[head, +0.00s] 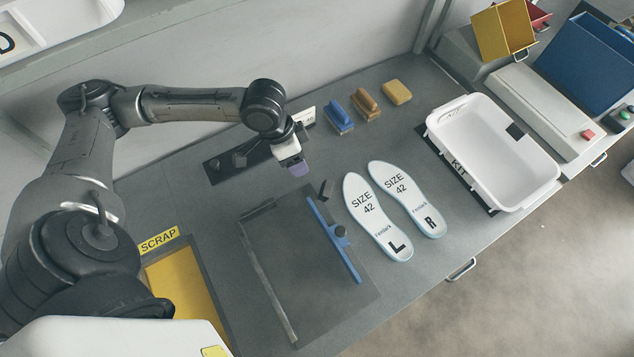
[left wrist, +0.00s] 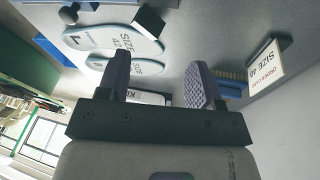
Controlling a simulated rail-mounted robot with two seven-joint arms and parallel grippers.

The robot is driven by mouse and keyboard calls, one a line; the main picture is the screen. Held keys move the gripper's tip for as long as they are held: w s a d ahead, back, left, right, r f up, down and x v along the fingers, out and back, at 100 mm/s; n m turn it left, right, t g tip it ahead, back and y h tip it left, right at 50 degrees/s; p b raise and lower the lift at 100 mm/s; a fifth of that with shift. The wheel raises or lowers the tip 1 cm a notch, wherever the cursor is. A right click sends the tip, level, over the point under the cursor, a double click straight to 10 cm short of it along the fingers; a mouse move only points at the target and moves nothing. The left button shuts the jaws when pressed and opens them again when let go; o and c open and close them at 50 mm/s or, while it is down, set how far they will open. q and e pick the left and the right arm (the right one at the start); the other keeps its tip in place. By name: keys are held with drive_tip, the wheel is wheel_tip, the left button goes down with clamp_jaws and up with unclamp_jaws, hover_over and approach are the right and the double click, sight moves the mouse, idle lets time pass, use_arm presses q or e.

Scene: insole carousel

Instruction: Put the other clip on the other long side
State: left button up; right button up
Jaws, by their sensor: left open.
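A white tub (head: 446,126) stands on the black KIT mat at the right. A small black clip-like piece (head: 515,131) sits on its far right long side; no such piece shows on the near left long side. Another small black piece (head: 327,188), perhaps the other clip, is on the table between the blue bar and the insoles; it shows in the left wrist view (left wrist: 148,20). My left gripper (head: 297,166) is above the table, behind that piece and apart from it. Its two purple-grey fingers (left wrist: 160,82) are spread, with nothing between them. My right gripper is not in view.
Two insoles, L (head: 375,215) and R (head: 407,198), lie between the blue-barred plate (head: 310,275) and the tub. Brushes (head: 338,114) and a sponge (head: 397,92) lie behind. A dark strip (head: 217,168) is by the gripper. A yellow SCRAP bin (head: 180,285) is front left.

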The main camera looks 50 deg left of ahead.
sight(325, 187)
use_arm(q)
drive_tip(key=w+d+f+m, duration=0.1)
drive_tip(key=f+m, duration=0.1)
drive_tip(key=w+d+f+m+b, duration=0.1)
drive_tip(key=d+f+m, duration=0.1)
drive_tip(key=f, duration=0.1)
drive_tip(key=w+d+f+m+h+b, duration=0.1)
drive_tip(key=f+m, duration=0.1)
drive_tip(key=shift+d+f+m+t, duration=0.2)
drive_tip(key=shift+m+t, duration=0.1)
drive_tip(key=shift+t, duration=0.1)
drive_tip(key=b+x, duration=0.2)
drive_tip(key=x, duration=0.2)
drive_tip(key=shift+s+d, duration=0.1)
drive_tip(key=shift+d+f+b, duration=0.2)
drive_tip(key=shift+f+b, duration=0.1)
drive_tip(key=shift+f, duration=0.2)
drive_tip(key=c, duration=0.6)
drive_tip(key=shift+r, duration=0.15)
